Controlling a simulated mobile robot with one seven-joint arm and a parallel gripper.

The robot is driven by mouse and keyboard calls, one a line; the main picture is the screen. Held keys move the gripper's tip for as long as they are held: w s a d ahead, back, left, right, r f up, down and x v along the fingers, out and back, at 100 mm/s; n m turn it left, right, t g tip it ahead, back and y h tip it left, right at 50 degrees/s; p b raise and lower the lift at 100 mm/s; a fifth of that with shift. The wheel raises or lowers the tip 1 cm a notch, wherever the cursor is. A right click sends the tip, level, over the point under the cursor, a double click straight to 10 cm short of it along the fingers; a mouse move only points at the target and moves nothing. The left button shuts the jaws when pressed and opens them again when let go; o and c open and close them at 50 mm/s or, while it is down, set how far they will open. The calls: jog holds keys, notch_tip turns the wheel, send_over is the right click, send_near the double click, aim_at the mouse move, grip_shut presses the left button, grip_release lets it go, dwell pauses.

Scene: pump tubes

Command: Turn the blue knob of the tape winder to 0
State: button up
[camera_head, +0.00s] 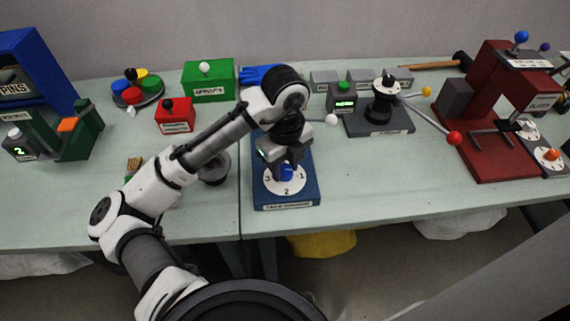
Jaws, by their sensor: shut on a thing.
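The tape winder (286,207) is a blue box near the table's front edge, just right of the seam. It has a white dial (286,187) with the numbers 3, 2 and 1 in view. The 0 on the far side is hidden by my gripper. The blue knob (287,174) stands at the dial's middle. My gripper (286,168) reaches down from above and is shut on the knob. Which number the knob points at cannot be told.
A black base with lever arms and a red ball (454,138) stands to the right. A red machine (490,150) is farther right. A red box (175,116) and green box (208,80) stand back left. A grey round part (214,170) sits beside the winder, under my arm.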

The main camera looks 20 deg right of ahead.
jog(key=shift+r+n+p, duration=0.2)
jog(key=shift+n+p, duration=0.6)
jog(key=shift+n, duration=0.2)
jog(key=shift+f+n, duration=0.2)
jog(key=shift+n, duration=0.5)
jog(key=shift+r+n+p, duration=0.2)
jog(key=shift+n+p, duration=0.5)
jog(key=shift+p, duration=0.15)
jog(key=shift+n+p, duration=0.3)
jog(key=shift+n, duration=0.3)
jog(key=shift+f+n, duration=0.2)
jog(key=shift+n, duration=0.2)
